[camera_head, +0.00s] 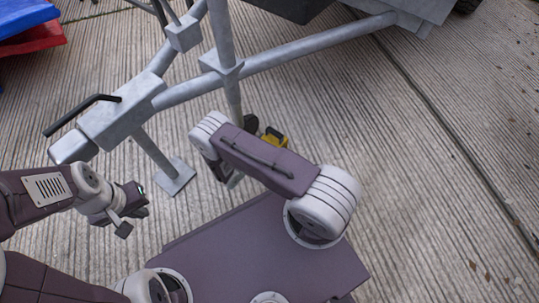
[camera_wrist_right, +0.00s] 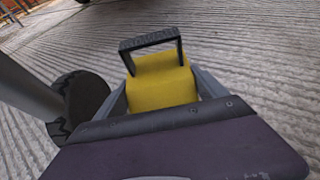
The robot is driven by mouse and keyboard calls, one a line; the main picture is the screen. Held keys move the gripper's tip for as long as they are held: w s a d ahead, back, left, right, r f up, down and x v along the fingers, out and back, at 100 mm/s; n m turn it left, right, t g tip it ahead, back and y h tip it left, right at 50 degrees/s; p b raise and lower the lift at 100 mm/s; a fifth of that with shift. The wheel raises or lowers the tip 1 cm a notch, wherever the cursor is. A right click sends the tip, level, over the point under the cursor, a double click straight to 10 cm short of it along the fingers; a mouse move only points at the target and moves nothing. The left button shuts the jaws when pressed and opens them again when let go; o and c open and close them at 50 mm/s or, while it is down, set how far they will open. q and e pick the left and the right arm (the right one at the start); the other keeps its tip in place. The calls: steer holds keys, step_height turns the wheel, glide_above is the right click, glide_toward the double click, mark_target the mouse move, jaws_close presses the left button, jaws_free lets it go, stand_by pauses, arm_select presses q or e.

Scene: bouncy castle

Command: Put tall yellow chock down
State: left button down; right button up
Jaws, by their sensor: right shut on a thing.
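The tall yellow chock (camera_wrist_right: 160,82) is yellow with a black handle on top, and it fills the middle of the right wrist view. My right gripper (camera_wrist_right: 160,98) is shut on it, with a grey finger on each side. In the head view only a small part of the chock (camera_head: 272,139) shows behind my right arm, near the trailer's jockey wheel. My right gripper is mostly hidden there by the arm. I cannot tell whether the chock touches the ground. My left gripper (camera_head: 133,210) hangs at the left of the head view, apart from the chock; its fingers are too small to judge.
A grey metal trailer drawbar (camera_head: 300,58) crosses the top, with a coupling at left and a post on a square foot plate (camera_head: 172,181). A black jockey wheel (camera_wrist_right: 82,98) stands close left of the chock. Grooved concrete (camera_head: 430,180) is clear at right.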

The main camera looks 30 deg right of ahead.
step_height(320, 180, down, 4)
steer(key=b, duration=0.3)
steer(key=shift+r, duration=0.25)
steer(key=shift+f, duration=0.15)
steer(key=o, duration=2)
